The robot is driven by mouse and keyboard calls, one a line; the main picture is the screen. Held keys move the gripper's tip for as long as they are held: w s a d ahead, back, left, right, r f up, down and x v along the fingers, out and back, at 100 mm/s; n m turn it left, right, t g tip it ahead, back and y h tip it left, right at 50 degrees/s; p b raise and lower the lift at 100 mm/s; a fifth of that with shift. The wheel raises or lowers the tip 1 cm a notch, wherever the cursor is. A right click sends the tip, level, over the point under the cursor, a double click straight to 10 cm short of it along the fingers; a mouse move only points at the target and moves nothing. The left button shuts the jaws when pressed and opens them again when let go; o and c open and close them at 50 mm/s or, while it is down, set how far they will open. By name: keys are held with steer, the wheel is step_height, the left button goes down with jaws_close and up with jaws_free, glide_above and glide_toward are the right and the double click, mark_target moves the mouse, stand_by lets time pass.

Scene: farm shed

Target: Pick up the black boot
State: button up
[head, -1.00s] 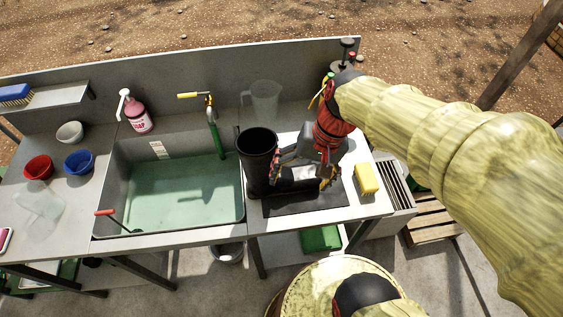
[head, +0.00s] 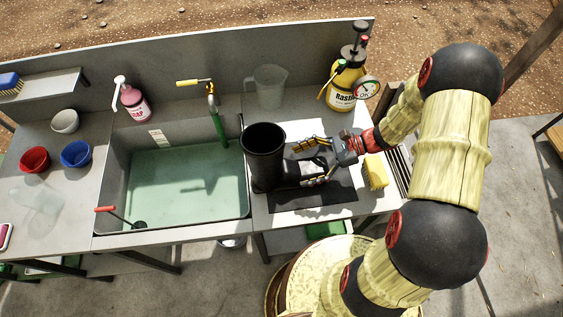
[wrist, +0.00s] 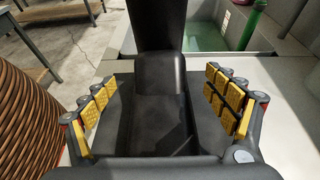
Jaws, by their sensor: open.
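The black boot (head: 264,156) stands upright on a dark mat (head: 330,196) on the counter, just right of the sink. Its open top faces up and its foot points right, toward my gripper. My gripper (head: 308,160) is open, with its yellow-padded fingers on either side of the boot's foot. In the wrist view, the boot's foot (wrist: 160,85) lies between the two fingers, with the shaft rising beyond. Gaps show between the finger pads and the foot, so the fingers look apart from it. The toe end is partly hidden by my gripper in the head view.
A sink (head: 185,185) of greenish water lies left of the boot. A yellow sponge (head: 376,171) sits close to my wrist. A sprayer bottle (head: 343,85) and clear jug (head: 270,80) stand behind. Bowls and a soap bottle (head: 131,100) are farther left.

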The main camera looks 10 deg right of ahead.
mark_target(280, 171)
steer(key=x, duration=0.3)
steer(key=b+x, duration=0.1)
steer(key=x, duration=0.3)
steer(key=shift+a+r, duration=0.15)
steer(key=shift+a, duration=0.1)
steer(key=shift+c, duration=0.3)
steer(key=c, duration=1.9)
steer(key=shift+r, duration=0.1)
steer(key=shift+c, duration=0.4)
